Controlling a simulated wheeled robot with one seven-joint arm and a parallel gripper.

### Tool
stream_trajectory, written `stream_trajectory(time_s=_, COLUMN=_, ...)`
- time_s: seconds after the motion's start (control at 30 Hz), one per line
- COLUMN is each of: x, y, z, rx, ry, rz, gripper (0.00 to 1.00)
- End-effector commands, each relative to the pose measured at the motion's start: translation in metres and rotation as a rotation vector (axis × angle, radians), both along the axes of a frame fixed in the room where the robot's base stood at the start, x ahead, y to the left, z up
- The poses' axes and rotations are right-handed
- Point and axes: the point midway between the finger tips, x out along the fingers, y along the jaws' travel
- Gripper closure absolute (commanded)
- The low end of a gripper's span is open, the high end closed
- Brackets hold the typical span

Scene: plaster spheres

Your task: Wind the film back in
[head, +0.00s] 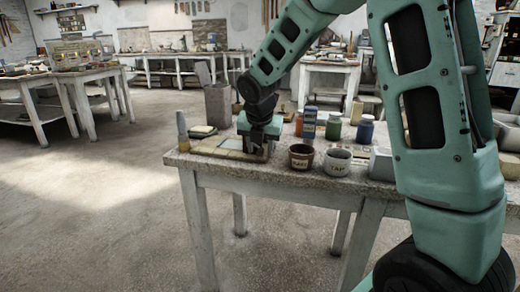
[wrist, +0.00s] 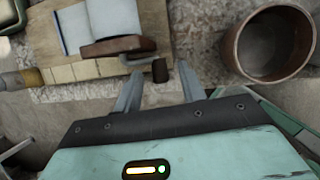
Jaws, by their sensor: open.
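In the wrist view a brown block (wrist: 118,45) lies on a pale wooden board (wrist: 85,70). A thin rod runs from it to a small dark cylinder, like a crank knob (wrist: 160,70). A pale sheet with a blue edge (wrist: 112,18) lies against the block's far side; I cannot tell if it is the film. My gripper (wrist: 160,78) is open, its two fingers pointing at the knob, which shows between the fingertips. Whether they touch it, I cannot tell. In the head view my gripper (head: 259,150) is low over the board's right end and hides the block.
A brown cup (head: 301,157) stands close right of my gripper, with a grey cup (head: 337,162) beside it. Several paint jars (head: 335,126) stand behind. A brush (head: 183,132) is at the table's left corner, and a grey canister (head: 218,105) behind the board.

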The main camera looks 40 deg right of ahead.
Motion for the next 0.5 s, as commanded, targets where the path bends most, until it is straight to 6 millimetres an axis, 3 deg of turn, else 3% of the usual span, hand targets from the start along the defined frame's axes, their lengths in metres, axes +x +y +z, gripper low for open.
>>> stream_trajectory(time_s=0.23, x=0.0004, y=-0.0001, z=-0.0004, rx=0.000, ry=-0.001, rz=0.000, gripper=0.59)
stream_trajectory(time_s=0.4, x=0.0003, y=0.0000, z=-0.0003, rx=0.000, ry=0.000, rz=0.000, gripper=1.00)
stream_trajectory(time_s=0.5, x=0.0002, y=0.0000, z=-0.0004, rx=0.001, ry=-0.001, rz=0.000, gripper=1.00)
